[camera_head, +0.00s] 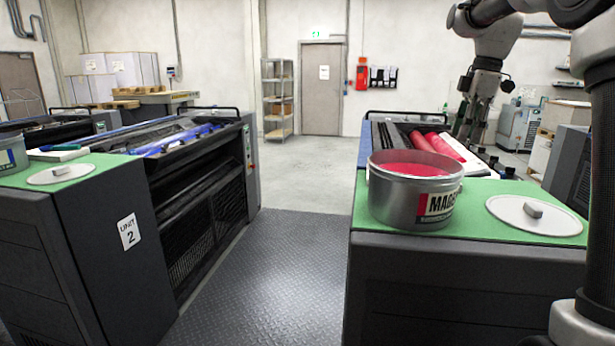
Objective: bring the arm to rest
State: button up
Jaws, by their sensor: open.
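My arm reaches in from the right edge and bends down at the upper right. My gripper (472,138) points down over the right-hand ink unit, behind the open tin, near the red rollers (432,146). Its fingers are apart and nothing shows between them. The fingertips are small and partly lost against the dark machine, so I cannot tell their exact height above it. The open tin (408,205) of magenta ink stands upright on the green mat (478,234), apart from my gripper.
Unit 2 (95,240) stands on the left, with another lid (60,174) and a tin (10,156) on top. A dark tread-plate aisle (265,280) runs between the units. Free grey floor leads back to a door (321,95) and a shelf rack (278,98).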

jog(key=s+a+m+t+h, duration=0.15)
jog(key=s+m, duration=0.65)
jog(key=s, duration=1)
jog(key=s+a+f+m+t, duration=0.1)
jog(key=s+f+m+t, duration=0.1)
jog(key=s+f+m, duration=0.5)
jog(key=s+f, duration=0.3)
jog(key=s, duration=0.3)
jog(key=shift+f, duration=0.25)
jog(key=shift+s, duration=0.1)
